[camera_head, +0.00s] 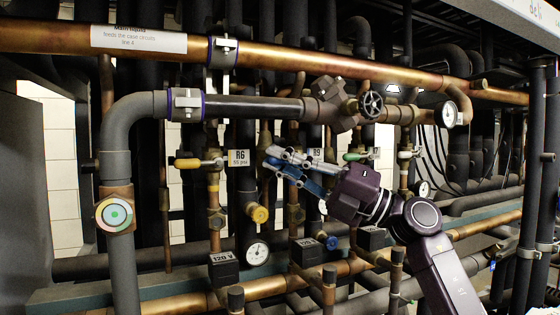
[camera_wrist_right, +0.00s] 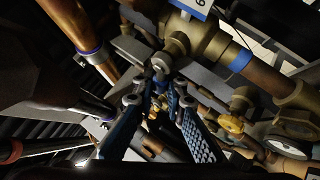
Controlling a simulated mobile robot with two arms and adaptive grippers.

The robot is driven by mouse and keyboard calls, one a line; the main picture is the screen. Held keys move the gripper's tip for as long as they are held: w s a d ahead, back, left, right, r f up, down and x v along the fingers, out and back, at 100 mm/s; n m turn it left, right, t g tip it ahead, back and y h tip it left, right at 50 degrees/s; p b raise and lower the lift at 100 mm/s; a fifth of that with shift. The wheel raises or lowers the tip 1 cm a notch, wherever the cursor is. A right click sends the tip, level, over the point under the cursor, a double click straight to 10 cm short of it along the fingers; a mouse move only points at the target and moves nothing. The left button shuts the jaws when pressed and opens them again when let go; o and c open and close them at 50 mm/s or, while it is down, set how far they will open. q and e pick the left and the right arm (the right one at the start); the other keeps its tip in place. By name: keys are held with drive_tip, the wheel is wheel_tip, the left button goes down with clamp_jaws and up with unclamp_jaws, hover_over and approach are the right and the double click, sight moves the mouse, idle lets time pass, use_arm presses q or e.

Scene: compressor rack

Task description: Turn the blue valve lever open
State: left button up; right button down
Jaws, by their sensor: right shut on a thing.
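My right gripper (camera_head: 272,158) reaches in from the right, in front of the pipe rack near the middle tagged valves. Its blue-padded fingers also show in the right wrist view (camera_wrist_right: 160,82), with their tips close together at a metal valve body. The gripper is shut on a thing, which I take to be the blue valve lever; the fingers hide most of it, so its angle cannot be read. A yellow valve lever (camera_head: 190,163) lies level to the left, by the R6 tag (camera_head: 238,158). A green lever (camera_head: 355,156) is to the right. My left gripper is not in view.
A thick copper pipe (camera_head: 400,74) and a dark pipe (camera_head: 260,108) cross above the gripper. A round handwheel (camera_head: 371,104) and a gauge (camera_head: 447,114) are at upper right. Yellow (camera_head: 259,214) and blue (camera_head: 331,243) knobs and a gauge (camera_head: 257,253) sit below.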

drive_tip(key=shift+r, duration=0.1)
drive_tip(key=n+h+p, duration=0.1)
drive_tip(key=f+n+g+h+p, duration=0.1)
drive_tip(key=n+g+h+p, duration=0.1)
drive_tip(key=shift+d+f, duration=0.2)
drive_tip(key=shift+f, duration=0.05)
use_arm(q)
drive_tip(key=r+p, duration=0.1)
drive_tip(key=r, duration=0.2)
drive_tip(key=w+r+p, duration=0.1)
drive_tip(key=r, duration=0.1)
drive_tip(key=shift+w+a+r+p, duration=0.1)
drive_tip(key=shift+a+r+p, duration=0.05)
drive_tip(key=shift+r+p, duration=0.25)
use_arm(e)
drive_tip(key=shift+w+d+f+n+h, duration=0.15)
drive_tip(key=shift+d+f+n+h, duration=0.05)
drive_tip(key=shift+f+n+h, duration=0.8)
drive_tip(key=shift+g, duration=0.4)
drive_tip(key=c, duration=2.2)
unclamp_jaws()
drive_tip(key=shift+o, duration=1.2)
drive_tip(key=shift+a, duration=0.2)
drive_tip(key=shift+w, duration=0.1)
